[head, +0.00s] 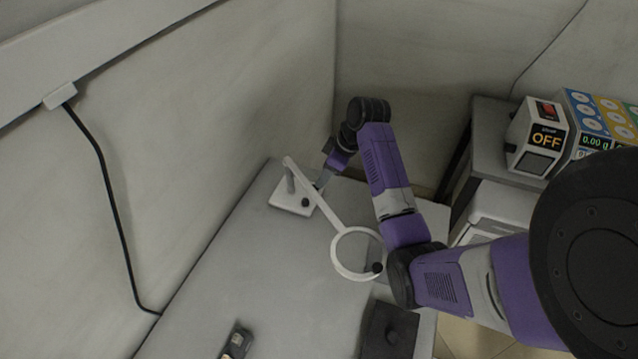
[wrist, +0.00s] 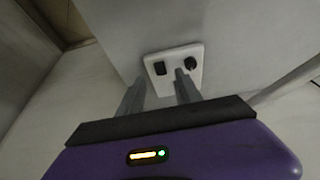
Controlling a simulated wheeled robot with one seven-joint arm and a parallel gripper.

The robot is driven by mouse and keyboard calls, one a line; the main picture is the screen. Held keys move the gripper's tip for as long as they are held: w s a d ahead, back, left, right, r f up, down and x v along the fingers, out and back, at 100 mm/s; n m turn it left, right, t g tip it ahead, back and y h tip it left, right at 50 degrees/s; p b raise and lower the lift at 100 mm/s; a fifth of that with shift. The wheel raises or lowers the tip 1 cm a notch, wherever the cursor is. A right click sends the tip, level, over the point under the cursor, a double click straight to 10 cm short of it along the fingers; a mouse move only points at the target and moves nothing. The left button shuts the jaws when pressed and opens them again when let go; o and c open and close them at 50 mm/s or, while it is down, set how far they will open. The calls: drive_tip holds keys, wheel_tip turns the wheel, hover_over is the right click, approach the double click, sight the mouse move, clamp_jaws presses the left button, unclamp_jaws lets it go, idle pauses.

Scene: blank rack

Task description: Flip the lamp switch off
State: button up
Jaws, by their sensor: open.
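The lamp is white, with a flat base (head: 291,203), a slanted arm (head: 318,197) and a ring head (head: 337,262), standing on the grey table. I cannot tell the switch's position or whether the ring is lit. My gripper (head: 320,183) is beside the lamp arm, close to the base. In the wrist view my gripper (wrist: 160,82) is open and empty, its right fingertip close to the knob; contact cannot be told.
The table (head: 230,275) has free room left of the ring. A small dark device (head: 236,344) lies near the front, and a dark square item (head: 389,330) is at the right edge. A box marked OFF (head: 540,140) stands on a side table. A wall borders the left.

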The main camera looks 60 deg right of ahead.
sight(316, 188)
drive_tip(key=shift+x, duration=2.7)
clamp_jaws()
